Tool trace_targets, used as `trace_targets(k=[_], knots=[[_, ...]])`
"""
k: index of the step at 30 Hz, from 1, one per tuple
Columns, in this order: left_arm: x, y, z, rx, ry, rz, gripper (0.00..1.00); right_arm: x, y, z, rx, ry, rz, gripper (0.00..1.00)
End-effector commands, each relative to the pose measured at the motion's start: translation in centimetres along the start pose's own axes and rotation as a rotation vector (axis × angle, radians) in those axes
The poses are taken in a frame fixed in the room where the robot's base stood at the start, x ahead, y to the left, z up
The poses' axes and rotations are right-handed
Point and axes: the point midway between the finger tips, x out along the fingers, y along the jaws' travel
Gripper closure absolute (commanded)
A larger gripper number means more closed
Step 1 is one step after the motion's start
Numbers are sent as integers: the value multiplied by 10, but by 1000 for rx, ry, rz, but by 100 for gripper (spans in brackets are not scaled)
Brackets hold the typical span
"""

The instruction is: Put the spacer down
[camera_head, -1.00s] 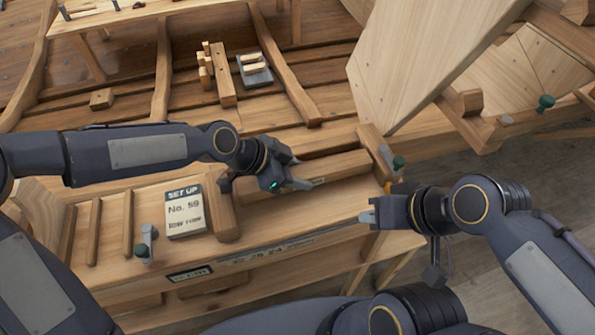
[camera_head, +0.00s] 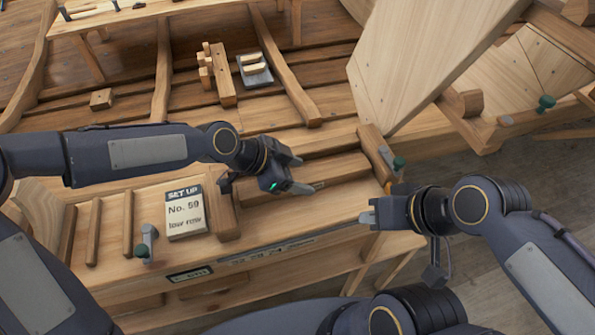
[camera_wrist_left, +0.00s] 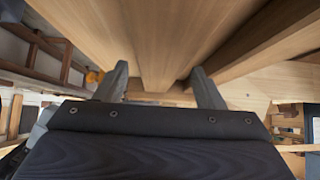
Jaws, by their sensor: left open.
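My left gripper (camera_head: 299,175) is open, low over the front bench, beside a long wooden bar (camera_head: 345,168). In the left wrist view its two fingers (camera_wrist_left: 160,86) stand apart, with long wooden faces (camera_wrist_left: 155,40) running away beyond them. I cannot tell which wooden piece is the spacer, or whether any wood touches the fingers. My right gripper (camera_head: 368,217) hangs at the bench's front right edge; its finger gap is too small to judge.
A "SET UP No. 59" card (camera_head: 186,212) stands on the bench (camera_head: 265,235), left of my left gripper. A small block (camera_head: 101,99) lies on the hull planks behind. A large pale panel (camera_head: 425,60) rises at right.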

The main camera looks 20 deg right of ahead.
Motion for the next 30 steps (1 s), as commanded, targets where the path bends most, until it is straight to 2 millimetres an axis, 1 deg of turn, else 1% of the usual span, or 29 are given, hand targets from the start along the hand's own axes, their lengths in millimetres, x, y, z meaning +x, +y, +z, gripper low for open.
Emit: trace_targets(k=[1, 2, 3, 9, 12, 15, 18, 21, 30], knots=[[-9, 0, -9, 0, 0, 0, 38, -12, -5, -6, 0, 0, 0, 100], [-12, -2, -4, -1, 1, -4, 38, -6, -2, -3, 0, 1, 0, 100], [-19, -2, -3, -1, 2, -6, 38, -2, -1, -2, 0, 1, 0, 100], [-67, -2, -2, -2, 0, -8, 38, 3, 2, 2, 0, 0, 0, 100], [-88, -2, -2, -1, 0, -7, 38, 5, 2, 2, 0, 0, 0, 100], [-104, -1, -3, -1, 0, -5, 38, 6, 3, 3, 0, 0, 0, 100], [-116, -1, -3, -1, 0, -3, 38, 6, 3, 3, 0, 0, 0, 100], [-122, 0, -3, 0, -1, -2, 38, 7, 3, 3, 0, 0, 0, 100], [-124, 1, -2, -5, -7, -3, 38, 6, 3, 3, 0, 0, 0, 100]])
